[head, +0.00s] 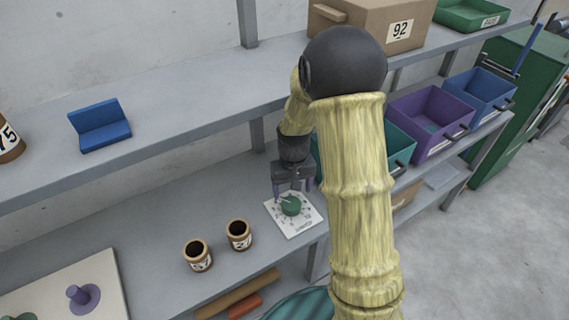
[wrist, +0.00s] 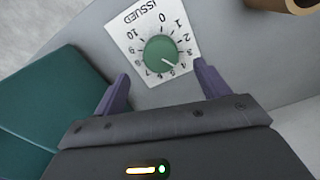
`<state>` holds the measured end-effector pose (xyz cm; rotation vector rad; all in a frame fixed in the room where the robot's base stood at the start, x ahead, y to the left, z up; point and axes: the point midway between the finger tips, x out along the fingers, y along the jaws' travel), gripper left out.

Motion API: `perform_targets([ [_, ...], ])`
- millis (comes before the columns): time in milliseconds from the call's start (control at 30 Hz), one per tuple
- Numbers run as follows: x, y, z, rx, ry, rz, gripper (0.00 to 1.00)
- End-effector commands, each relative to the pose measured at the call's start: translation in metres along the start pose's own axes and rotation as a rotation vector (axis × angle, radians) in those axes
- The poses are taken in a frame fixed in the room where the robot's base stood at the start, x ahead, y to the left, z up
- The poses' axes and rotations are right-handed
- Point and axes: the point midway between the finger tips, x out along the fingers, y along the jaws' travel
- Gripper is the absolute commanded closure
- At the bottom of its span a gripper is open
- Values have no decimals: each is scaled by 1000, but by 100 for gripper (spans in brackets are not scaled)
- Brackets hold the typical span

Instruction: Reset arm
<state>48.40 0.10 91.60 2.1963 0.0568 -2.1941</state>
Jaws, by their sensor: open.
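My gripper (head: 292,190) is over the middle shelf, above a white dial card with a round green knob (head: 291,205). In the wrist view my gripper (wrist: 160,88) has its two purple fingers spread wide with nothing between them. The green knob (wrist: 159,53) sits beyond the fingertips, on the white card (wrist: 125,30) marked "ISSUED" with numbers around the knob. A light pointer line on the knob points near 4. I cannot tell the exact height of the fingers above the card. My arm crosses the head view and hides part of the shelf.
Two brown cups (head: 198,256) (head: 239,235) stand left of the card. A blue holder (head: 100,126) and a cardboard box (head: 370,25) are on the upper shelf. Purple (head: 430,122) and blue (head: 479,96) bins stand at right. A teal bin (wrist: 50,110) is close beside my gripper.

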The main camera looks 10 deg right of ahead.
Motion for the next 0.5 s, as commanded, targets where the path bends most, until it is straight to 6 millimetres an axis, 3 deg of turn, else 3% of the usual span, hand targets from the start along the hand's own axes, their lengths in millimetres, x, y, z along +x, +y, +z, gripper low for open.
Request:
perform_targets([
  [267,-7,0,3,1,8,1,25],
  [367,-24,-1,12,5,25,2,25],
  [500,-60,-2,37,15,71,4,25],
])
